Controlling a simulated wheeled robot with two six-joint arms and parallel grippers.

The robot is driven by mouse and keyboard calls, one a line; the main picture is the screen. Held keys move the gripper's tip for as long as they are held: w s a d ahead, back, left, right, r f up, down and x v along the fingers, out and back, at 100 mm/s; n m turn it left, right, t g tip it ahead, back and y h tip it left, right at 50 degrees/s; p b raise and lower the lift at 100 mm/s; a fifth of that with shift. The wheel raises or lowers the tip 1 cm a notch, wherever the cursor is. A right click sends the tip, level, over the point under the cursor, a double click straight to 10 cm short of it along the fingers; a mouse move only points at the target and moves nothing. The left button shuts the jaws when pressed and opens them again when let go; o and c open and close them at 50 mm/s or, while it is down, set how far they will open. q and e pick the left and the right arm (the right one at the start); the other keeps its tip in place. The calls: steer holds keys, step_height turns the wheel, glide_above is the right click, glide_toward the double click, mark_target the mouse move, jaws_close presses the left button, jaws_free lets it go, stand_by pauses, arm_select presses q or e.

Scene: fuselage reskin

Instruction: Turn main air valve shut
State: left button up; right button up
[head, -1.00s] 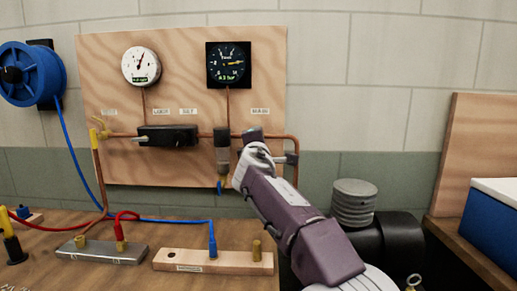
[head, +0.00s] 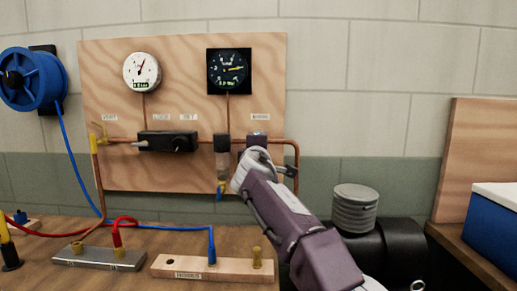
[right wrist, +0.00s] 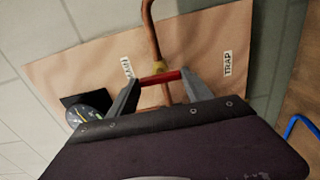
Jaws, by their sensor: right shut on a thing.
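My right gripper (head: 258,148) reaches up to the copper pipe at the right side of the plywood panel in the head view. In the right wrist view its two grey fingers are shut on a red valve handle (right wrist: 160,77), which spans between them. A brass fitting (right wrist: 160,67) on the copper pipe sits just behind the handle. The red handle is hidden by the gripper in the head view. My left gripper is not in view.
The panel (head: 110,75) carries a white gauge (head: 142,72), a dark gauge (head: 229,71), a black regulator block (head: 168,141) and a yellow-handled valve (head: 97,140). A wooden block (head: 210,268) and metal block (head: 100,257) lie on the bench. A ribbed grey cylinder (head: 355,208) stands at right.

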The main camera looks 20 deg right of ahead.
steer(key=o, duration=1.4)
steer(key=shift+c, duration=0.2)
steer(key=b+v, duration=0.2)
steer(key=v, duration=0.7)
steer(key=shift+b, duration=0.35)
